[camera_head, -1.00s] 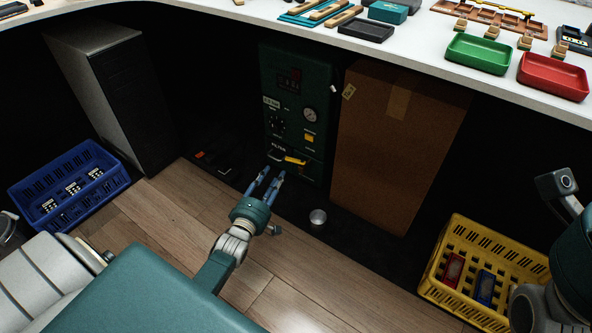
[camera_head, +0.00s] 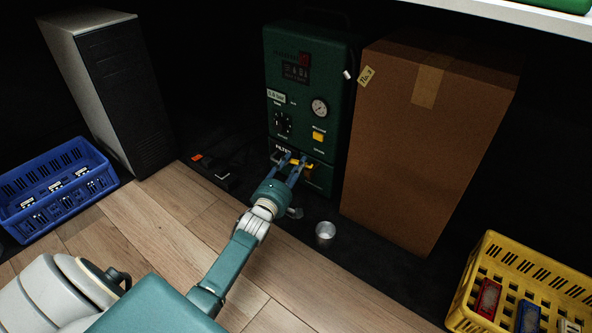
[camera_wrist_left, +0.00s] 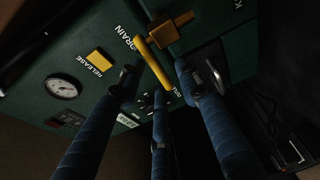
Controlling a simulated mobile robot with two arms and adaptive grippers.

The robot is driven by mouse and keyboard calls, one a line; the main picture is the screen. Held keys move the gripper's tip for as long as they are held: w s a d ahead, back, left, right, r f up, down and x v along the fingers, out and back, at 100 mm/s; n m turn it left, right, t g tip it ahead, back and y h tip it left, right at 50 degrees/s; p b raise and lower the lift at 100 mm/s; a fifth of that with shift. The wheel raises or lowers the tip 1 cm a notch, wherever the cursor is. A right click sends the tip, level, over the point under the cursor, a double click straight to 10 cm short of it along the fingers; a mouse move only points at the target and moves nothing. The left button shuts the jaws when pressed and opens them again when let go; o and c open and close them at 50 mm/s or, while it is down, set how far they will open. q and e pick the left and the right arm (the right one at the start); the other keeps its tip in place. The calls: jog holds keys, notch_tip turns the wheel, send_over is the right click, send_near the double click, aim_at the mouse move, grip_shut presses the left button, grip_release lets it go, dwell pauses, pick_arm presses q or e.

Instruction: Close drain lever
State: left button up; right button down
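The green machine (camera_head: 283,48) stands on the floor with a gauge, dials and a yellow release button on its front. Its yellow drain lever (camera_head: 303,164) is low on the panel, partly covered by my fingers. In the left wrist view the lever (camera_wrist_left: 153,62) slants from the brass valve (camera_wrist_left: 171,32) area, beside the word DRAIN. My left gripper (camera_head: 292,160) is at the lever, its blue fingers spread. In the wrist view the left gripper (camera_wrist_left: 159,76) has fingers on both sides of the lever; contact is unclear. My right gripper is out of view.
A cardboard box (camera_head: 425,140) stands close right of the machine. A metal cup (camera_head: 325,235) stands on the dark floor below. A grey cabinet (camera_head: 110,85) and blue crate (camera_head: 60,195) are at left, a yellow crate (camera_head: 520,262) at lower right.

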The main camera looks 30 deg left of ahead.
pick_arm(q)
jog(key=shift+w+a+b, duration=0.2)
jog(key=shift+w+b, duration=0.2)
jog(key=shift+w, duration=0.55)
jog(key=shift+c, duration=0.3)
